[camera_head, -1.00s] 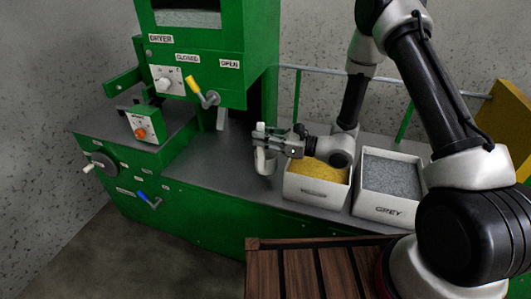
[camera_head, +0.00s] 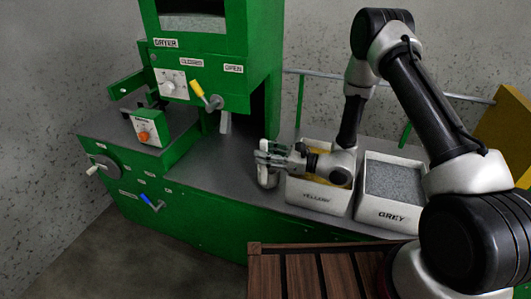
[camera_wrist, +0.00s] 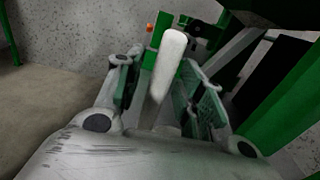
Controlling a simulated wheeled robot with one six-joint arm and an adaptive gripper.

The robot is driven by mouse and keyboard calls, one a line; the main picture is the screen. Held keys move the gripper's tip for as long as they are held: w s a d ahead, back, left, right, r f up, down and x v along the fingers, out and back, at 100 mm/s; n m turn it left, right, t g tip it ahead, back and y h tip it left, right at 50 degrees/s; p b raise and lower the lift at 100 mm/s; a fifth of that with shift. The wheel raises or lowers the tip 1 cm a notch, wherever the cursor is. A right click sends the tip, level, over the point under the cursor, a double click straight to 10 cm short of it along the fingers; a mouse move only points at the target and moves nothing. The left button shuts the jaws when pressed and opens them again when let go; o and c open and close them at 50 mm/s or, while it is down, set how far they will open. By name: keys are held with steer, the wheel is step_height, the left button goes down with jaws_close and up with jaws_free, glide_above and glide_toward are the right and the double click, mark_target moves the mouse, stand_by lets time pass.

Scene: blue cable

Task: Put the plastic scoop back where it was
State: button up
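The white plastic scoop (camera_head: 266,179) is upright on or just above the grey machine top, left of the yellow-filled box. Its pale handle (camera_wrist: 168,62) stands tilted between my fingers in the wrist view. My gripper (camera_head: 268,153) reaches in from the right around the scoop's upper part; its fingers look spread. In the wrist view the gripper (camera_wrist: 165,95) shows a finger on each side of the handle, with what look like small gaps.
The yellow-filled box (camera_head: 316,199) stands right under my wrist, and the grey-filled box (camera_head: 389,213) is to its right. The green dryer (camera_head: 205,60) with its yellow lever (camera_head: 197,89) rises at the left. The grey top (camera_head: 215,175) left of the scoop is clear.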

steer(key=v, duration=1.2)
steer(key=s+d+r+n+g+h, duration=0.35)
steer(key=s+r+n+g, duration=0.7)
steer(key=r, duration=0.55)
steer(key=s+d+r+n+t+h, duration=0.2)
steer(key=s+d+r+n+h, duration=0.1)
steer(key=d, duration=0.4)
steer(key=s+d+r+n+t+h, duration=0.3)
steer(key=s+d+r+n+h, duration=0.1)
steer(key=d+r+h, duration=0.1)
steer(key=s+d+r+n+t+h, duration=0.3)
steer(key=d+r+n+h, duration=0.1)
steer(key=d, duration=0.5)
steer(key=shift+s+r+n+h, duration=0.35)
steer(key=shift+r+h, duration=0.2)
steer(key=shift+r, duration=0.1)
